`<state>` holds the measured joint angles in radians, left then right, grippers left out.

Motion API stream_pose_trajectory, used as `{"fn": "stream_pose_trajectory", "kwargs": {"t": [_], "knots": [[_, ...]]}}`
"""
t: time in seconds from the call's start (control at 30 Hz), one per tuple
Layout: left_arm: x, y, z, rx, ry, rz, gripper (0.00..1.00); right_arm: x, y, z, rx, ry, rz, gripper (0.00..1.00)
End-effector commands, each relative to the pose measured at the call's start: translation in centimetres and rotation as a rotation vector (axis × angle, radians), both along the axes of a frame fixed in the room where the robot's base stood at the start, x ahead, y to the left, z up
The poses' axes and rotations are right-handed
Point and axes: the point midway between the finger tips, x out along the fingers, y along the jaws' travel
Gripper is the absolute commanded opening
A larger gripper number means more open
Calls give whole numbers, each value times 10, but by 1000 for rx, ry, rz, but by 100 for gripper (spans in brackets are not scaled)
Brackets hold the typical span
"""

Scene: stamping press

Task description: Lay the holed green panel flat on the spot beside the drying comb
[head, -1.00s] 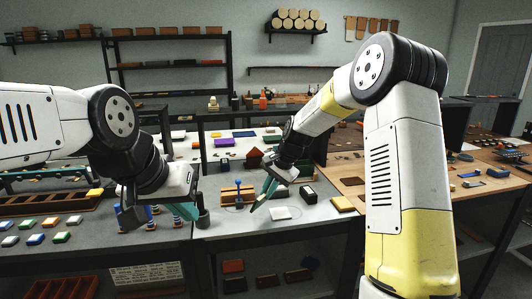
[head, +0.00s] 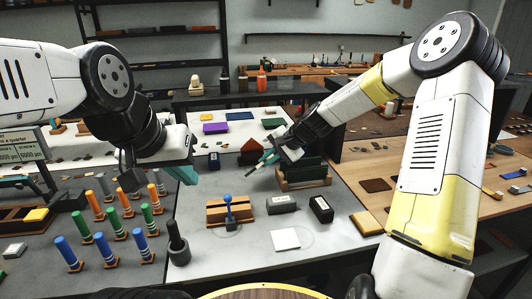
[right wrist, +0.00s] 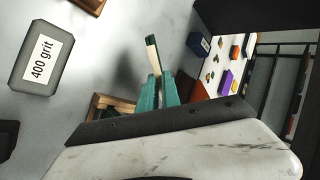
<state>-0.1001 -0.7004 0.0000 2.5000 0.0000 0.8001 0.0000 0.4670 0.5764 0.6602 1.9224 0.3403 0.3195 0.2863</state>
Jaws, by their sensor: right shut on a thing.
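My right gripper (head: 262,163) is over the grey table. In the right wrist view its teal fingers (right wrist: 158,92) are shut on a thin panel (right wrist: 153,54), seen nearly edge-on with a green face and a pale edge. Its holes cannot be made out. The wooden drying comb (head: 303,183), with dark green panel (head: 306,168) upright in it, stands just right of the right gripper in the head view. A white square (head: 286,239) lies on the table in front, beside a faint ring. My left gripper (head: 155,178) hangs at the left, its fingers apart and empty.
A 400 grit block (right wrist: 42,58) and a dark box (head: 321,209) stand in front of the comb. A wooden block with a blue-handled tool (head: 229,212) and a dark pestle-like tool (head: 178,245) are left. Several coloured pegs (head: 106,250) stand further left.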

Motion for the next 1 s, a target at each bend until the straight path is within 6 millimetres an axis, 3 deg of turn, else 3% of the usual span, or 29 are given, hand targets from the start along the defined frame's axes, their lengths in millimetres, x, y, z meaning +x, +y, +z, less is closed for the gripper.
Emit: {"fn": "stream_pose_trajectory", "kwargs": {"t": [0.5, 0.97, 1.0], "knots": [[0, 0, 0, 0, 0, 0, 0, 0, 0, -52, 0, 2, 0, 0], [0, 0, 0, 0, 0, 0, 0, 0, 0, -59, -1, 1, 0, 0], [0, 0, 0, 0, 0, 0, 0, 0, 0, -59, -1, 1, 0, 15]]}}
